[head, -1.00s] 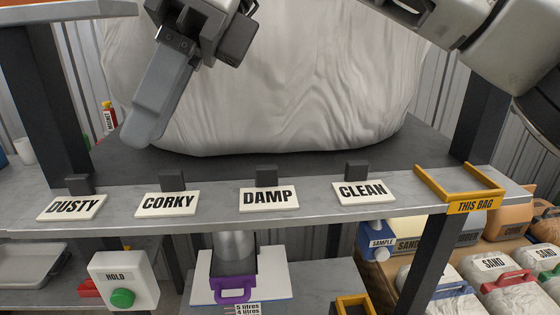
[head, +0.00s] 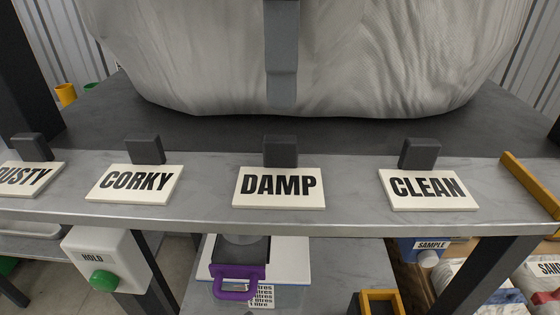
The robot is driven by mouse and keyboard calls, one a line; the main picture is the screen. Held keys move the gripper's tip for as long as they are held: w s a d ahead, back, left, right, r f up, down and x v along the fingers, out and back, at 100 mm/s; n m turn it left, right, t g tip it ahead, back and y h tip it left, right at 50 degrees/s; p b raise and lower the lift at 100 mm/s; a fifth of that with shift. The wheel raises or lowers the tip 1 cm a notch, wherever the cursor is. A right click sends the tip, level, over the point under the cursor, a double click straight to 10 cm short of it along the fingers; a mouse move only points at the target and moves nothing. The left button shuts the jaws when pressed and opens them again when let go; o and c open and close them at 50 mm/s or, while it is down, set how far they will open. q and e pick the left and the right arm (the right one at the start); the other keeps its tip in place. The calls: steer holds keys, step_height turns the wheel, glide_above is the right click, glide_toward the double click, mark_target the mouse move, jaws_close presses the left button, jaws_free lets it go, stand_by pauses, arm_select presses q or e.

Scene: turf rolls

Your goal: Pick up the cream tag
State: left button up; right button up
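Several cream tags with black lettering lie in a row on the front ledge of the shelf: DUSTY (head: 24,178), cut off at the left edge, CORKY (head: 135,184), DAMP (head: 279,187) and CLEAN (head: 429,189). Each has a dark grey block behind it. My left gripper is out of view.
A large pale bag (head: 400,60) fills the back of the shelf. A yellow frame (head: 532,183) edges the ledge at right. Below are a HOLD box with a green button (head: 103,281) and a purple handle (head: 238,283). The ledge between the tags is clear.

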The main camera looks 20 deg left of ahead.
mark_target(280, 138)
steer(key=shift+s+f, duration=0.15)
steer(key=shift+f, duration=2.6)
steer(key=shift+c, duration=0.4)
jaws_close()
